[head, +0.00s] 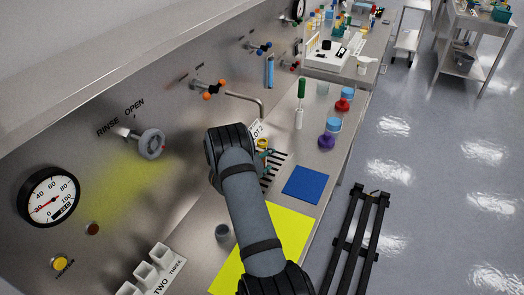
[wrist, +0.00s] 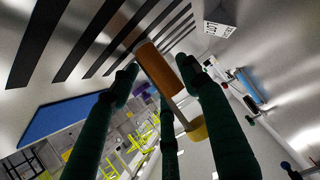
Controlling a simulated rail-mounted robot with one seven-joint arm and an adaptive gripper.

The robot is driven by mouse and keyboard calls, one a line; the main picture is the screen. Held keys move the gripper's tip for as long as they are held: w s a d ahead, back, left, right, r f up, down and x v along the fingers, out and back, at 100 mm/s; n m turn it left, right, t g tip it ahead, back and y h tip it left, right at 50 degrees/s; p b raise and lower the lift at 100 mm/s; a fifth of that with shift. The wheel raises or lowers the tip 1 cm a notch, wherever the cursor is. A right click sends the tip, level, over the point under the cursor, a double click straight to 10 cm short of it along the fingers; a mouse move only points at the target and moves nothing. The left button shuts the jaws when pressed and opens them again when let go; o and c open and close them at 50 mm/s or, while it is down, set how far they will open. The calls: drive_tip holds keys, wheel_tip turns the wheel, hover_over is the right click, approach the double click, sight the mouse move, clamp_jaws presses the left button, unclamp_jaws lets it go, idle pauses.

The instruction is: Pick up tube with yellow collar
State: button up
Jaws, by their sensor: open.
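The tube (wrist: 163,72) shows in the wrist view as a slanted tube with an orange-brown part, a clear stretch and a yellow collar (wrist: 197,131). My gripper (wrist: 157,76) has its dark green fingers spread around the tube, with gaps between fingers and tube. In the head view my gripper (head: 268,153) is beside the LOT 2 sign, over the dark slots of the bench. A small yellow bit (head: 262,142) shows by the fingers there. My wrist hides most of the tube in that view.
A blue mat (head: 306,185) and a yellow mat (head: 232,262) lie on the bench. A curved spout (head: 250,98) stands behind my gripper. A green-handled tool (head: 300,92), a purple flask (head: 326,141) and a red flask (head: 343,104) stand beyond.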

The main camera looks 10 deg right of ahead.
drive_tip(key=shift+w+f, duration=0.1)
drive_tip(key=shift+w, duration=0.05)
drive_tip(key=shift+c, duration=1.2)
drive_tip(key=c, duration=0.6)
drive_tip(key=shift+c, duration=0.2)
